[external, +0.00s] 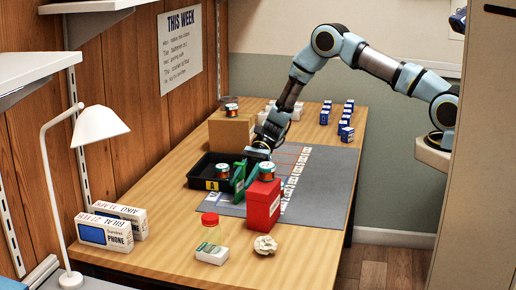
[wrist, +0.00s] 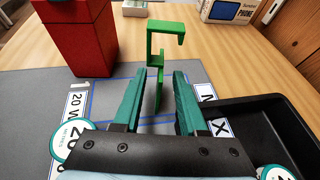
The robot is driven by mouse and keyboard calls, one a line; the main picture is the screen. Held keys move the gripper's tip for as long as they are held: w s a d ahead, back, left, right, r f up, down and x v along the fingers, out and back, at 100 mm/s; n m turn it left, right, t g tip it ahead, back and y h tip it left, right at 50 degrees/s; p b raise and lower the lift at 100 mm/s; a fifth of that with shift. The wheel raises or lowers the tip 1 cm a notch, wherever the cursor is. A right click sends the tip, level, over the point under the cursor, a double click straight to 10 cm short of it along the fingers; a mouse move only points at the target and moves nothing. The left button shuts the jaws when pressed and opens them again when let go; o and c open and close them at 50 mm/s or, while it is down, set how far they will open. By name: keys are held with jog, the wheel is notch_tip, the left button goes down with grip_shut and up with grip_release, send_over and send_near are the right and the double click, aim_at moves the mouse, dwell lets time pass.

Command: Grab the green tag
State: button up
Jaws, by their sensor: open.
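The green tag (wrist: 165,30) is a thin, upright, hook-shaped piece in the wrist view. Its top bends to the right, and its lower part runs down between my fingers. My gripper (wrist: 159,73) is open, with one teal finger on each side of the tag. A gap shows on both sides, and the fingers do not appear to press on it. In the external view my gripper (external: 245,178) is low over the mat, between the black tray and the red box. Tag and fingers are similar in colour there and hard to tell apart.
The red box (external: 263,206) with a spool on top stands close to my gripper. The black tray (external: 197,180) is on its other side. The grey mat (external: 318,185) lies underneath. A red-lidded jar (external: 209,231) and crumpled paper (external: 265,245) are at the front.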

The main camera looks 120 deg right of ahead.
aim_at(236, 205)
jog(key=p+x, duration=0.2)
jog(key=x, duration=0.2)
jog(key=shift+w+a+p, duration=0.15)
jog(key=shift+w+p, duration=0.05)
jog(key=shift+p, duration=0.1)
jog(key=shift+w+a+f, duration=0.1)
jog(key=shift+w+f, duration=0.1)
jog(key=shift+f, duration=0.05)
grip_shut()
